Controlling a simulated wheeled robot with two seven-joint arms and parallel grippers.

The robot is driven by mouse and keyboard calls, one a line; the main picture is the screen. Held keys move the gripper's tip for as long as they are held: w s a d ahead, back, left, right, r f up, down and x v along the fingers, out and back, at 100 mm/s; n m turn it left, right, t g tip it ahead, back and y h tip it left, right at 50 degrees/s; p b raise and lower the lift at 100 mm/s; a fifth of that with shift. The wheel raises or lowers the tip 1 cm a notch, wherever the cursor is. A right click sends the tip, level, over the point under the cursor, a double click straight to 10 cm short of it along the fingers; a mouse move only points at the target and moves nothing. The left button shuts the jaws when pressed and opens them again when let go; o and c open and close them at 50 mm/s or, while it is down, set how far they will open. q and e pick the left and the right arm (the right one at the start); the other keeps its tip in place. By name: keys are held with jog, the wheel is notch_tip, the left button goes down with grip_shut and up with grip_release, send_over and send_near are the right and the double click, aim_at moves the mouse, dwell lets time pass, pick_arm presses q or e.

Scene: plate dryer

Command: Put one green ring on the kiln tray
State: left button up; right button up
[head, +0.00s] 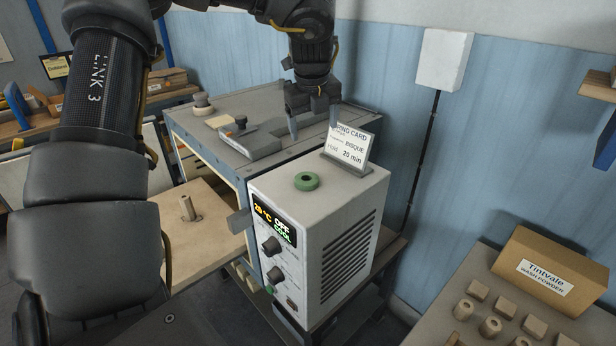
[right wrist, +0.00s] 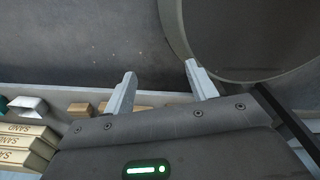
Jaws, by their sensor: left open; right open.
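A green ring (head: 306,181) lies flat on top of the white control box (head: 330,215) of the kiln. The kiln tray (head: 205,250) is a tan slab drawn out at the kiln's front, with an upright peg (head: 187,208) standing on it and no ring on the peg. My left gripper (head: 313,127) is open and empty above the back of the kiln top, behind the ring and close to the firing card (head: 349,145). My right gripper (right wrist: 161,88) shows only in the right wrist view, open with nothing between its fingers.
The firing card stands on the control box behind the ring. A grey latch-like part (head: 250,143) lies on the kiln top (head: 215,110). A wash powder box (head: 550,275) and several small blocks sit on a bench at right. The right wrist view shows sand boxes (right wrist: 25,140) and a large round rim (right wrist: 235,40).

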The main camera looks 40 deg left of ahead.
pick_arm(q)
jog(key=s+d+g+h, duration=0.1)
jog(key=s+g, duration=0.1)
jog(key=p, duration=0.1)
send_over(307, 178)
jog(key=shift+m+g+h, duration=0.3)
jog(key=shift+h, duration=0.1)
notch_tip(307, 178, down, 6)
jog(key=shift+a+r, duration=0.15)
jog(key=shift+r, duration=0.05)
jog(key=shift+s+f+p, duration=0.15)
jog(key=shift+f+p, duration=0.05)
jog(key=shift+p, duration=0.45)
notch_tip(307, 178, down, 4)
jog(key=shift+r+p, duration=0.1)
jog(key=shift+p, duration=0.95)
jog(key=shift+f, duration=0.5)
pick_arm(e)
notch_tip(307, 178, up, 4)
jog(key=shift+r, duration=0.25)
pick_arm(q)
jog(key=shift+r, duration=0.1)
